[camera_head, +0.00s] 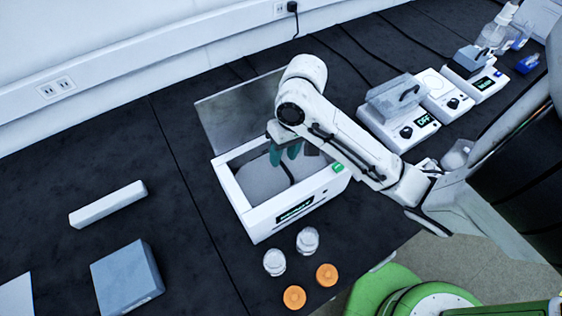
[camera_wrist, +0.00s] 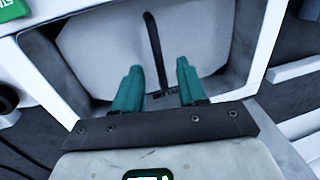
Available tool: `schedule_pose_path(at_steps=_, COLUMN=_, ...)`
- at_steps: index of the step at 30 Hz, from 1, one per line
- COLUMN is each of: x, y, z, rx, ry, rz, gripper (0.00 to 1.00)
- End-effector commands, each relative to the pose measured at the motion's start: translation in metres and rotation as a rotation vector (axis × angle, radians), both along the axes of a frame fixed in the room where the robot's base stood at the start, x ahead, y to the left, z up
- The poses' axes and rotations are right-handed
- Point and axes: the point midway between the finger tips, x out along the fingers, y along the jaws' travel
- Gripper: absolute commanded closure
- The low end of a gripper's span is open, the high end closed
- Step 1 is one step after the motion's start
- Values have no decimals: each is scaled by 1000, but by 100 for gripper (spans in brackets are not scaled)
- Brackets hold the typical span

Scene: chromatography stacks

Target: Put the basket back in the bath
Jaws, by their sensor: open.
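The bath (camera_head: 300,198) is a white open-topped box with a lit display and a green patch, in the middle of the head view. Its grey lid (camera_head: 235,115) stands open behind it. Inside lies a pale grey body with a thin dark handle-like bar, apparently the basket (camera_head: 258,183). In the wrist view the basket (camera_wrist: 100,48) sits within the bath's white rim (camera_wrist: 40,72). My gripper (camera_head: 284,155) has two teal fingers, open and empty, pointing down over the bath opening. In the wrist view the dark bar runs between the fingertips (camera_wrist: 158,68); contact cannot be told.
Two clear jars (camera_head: 290,250) and two orange caps (camera_head: 310,286) stand before the bath. Small white devices (camera_head: 405,128) are at the right. A white bar (camera_head: 108,204) and a grey-blue box (camera_head: 127,278) lie left. The bench between is clear.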

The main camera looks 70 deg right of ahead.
Motion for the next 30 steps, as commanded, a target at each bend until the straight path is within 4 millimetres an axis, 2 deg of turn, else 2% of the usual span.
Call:
schedule_pose_path(at_steps=1, x=-1, y=-2, z=14, rx=-3, ry=-3, rz=3, gripper=59)
schedule_pose_path(at_steps=3, x=-3, y=-5, z=29, rx=-6, ry=0, rz=5, gripper=59)
schedule_pose_path(at_steps=10, x=-6, y=-9, z=58, rx=-3, ry=0, rz=3, gripper=59)
schedule_pose_path(at_steps=15, x=-7, y=-10, z=64, rx=-1, ry=0, rz=2, gripper=59)
schedule_pose_path(at_steps=30, x=-7, y=-10, z=64, rx=1, ry=-1, rz=1, gripper=59)
